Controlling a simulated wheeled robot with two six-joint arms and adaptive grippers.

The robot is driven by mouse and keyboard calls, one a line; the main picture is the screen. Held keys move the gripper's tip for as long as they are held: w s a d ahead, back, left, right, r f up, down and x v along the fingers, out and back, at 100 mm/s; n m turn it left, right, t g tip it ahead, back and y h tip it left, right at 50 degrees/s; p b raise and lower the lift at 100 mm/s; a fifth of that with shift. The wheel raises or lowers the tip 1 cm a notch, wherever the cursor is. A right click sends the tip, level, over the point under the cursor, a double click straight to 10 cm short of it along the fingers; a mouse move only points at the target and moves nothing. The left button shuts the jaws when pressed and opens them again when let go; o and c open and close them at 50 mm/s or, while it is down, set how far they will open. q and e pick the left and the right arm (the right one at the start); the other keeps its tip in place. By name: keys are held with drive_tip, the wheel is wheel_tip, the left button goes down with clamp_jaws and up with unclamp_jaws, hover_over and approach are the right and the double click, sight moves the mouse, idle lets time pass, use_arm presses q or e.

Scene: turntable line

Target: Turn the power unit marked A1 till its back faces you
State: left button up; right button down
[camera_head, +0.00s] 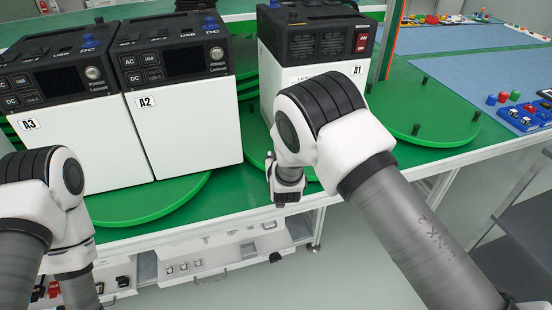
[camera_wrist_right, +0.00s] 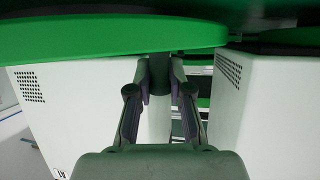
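The power unit A1 (camera_head: 318,60) is white with a dark top. Its face toward me shows fan grilles and red switches, with no screen or knob; my right arm hides part of it. It stands on a green turntable (camera_head: 255,155). My right gripper (camera_head: 287,192) is low at the turntable's near edge. In the right wrist view, which looks upside down, my right gripper (camera_wrist_right: 160,85) appears shut on a dark green peg (camera_wrist_right: 159,70) at the turntable (camera_wrist_right: 100,37). A labelled vented white unit (camera_wrist_right: 90,110) is at left. My left gripper is out of view.
Units A2 (camera_head: 185,125) and A3 (camera_head: 75,145) stand on a turntable (camera_head: 150,205) to the left, showing screens and knobs. An empty green turntable (camera_head: 430,115) with pegs is at right. An orange post (camera_head: 389,40) stands beside A1. White drawers (camera_head: 215,258) are below the table.

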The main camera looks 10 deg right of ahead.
drive_tip(key=c, duration=1.1)
unclamp_jaws()
drive_tip(key=shift+o, duration=0.2)
drive_tip(key=shift+r, duration=0.1)
wheel_tip(320, 180, up, 10)
drive_tip(key=shift+f, duration=0.1)
